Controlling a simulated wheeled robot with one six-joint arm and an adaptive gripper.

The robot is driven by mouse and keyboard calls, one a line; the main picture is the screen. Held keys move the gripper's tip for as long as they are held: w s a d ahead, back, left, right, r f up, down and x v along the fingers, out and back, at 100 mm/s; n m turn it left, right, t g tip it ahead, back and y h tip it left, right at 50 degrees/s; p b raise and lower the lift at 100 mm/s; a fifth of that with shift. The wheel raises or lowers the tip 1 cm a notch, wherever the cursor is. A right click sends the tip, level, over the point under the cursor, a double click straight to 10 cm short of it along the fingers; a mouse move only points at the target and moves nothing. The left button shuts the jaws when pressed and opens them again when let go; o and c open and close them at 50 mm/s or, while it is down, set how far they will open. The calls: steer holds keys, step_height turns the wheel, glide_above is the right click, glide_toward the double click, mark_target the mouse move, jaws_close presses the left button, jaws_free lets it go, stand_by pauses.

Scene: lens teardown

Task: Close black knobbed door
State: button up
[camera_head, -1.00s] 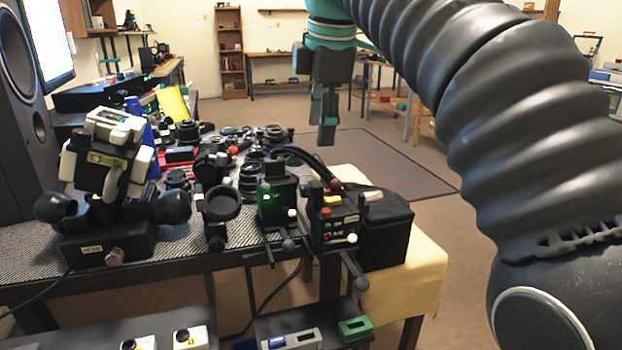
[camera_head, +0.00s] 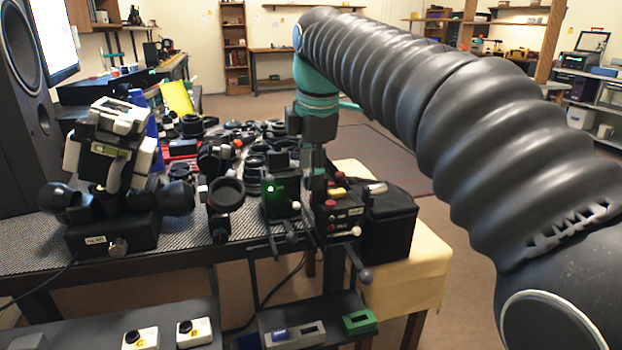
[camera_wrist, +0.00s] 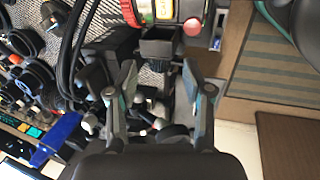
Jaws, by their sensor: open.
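I cannot tell for sure which part is the black knobbed door. A small black box with a green light (camera_head: 280,198) and a white knob stands at the table's right front. Next to it is a black control box (camera_head: 336,222) with red and yellow buttons and a ball-ended lever. My gripper (camera_head: 316,180) is open just behind and above these boxes, its fingertips partly hidden by them. In the wrist view my two fingers (camera_wrist: 160,112) are spread, with dark parts and white knobs between and beyond them. No contact is clear.
A black base (camera_head: 112,237) with a silver knob carries a white device at left. Round lens parts (camera_head: 226,194) crowd the table (camera_head: 40,245). A black case (camera_head: 390,225) stands on a yellow-covered surface (camera_head: 425,272) at right. Open floor lies beyond.

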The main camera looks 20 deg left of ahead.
steer(key=shift+x, duration=1)
steer(key=c, duration=0.9)
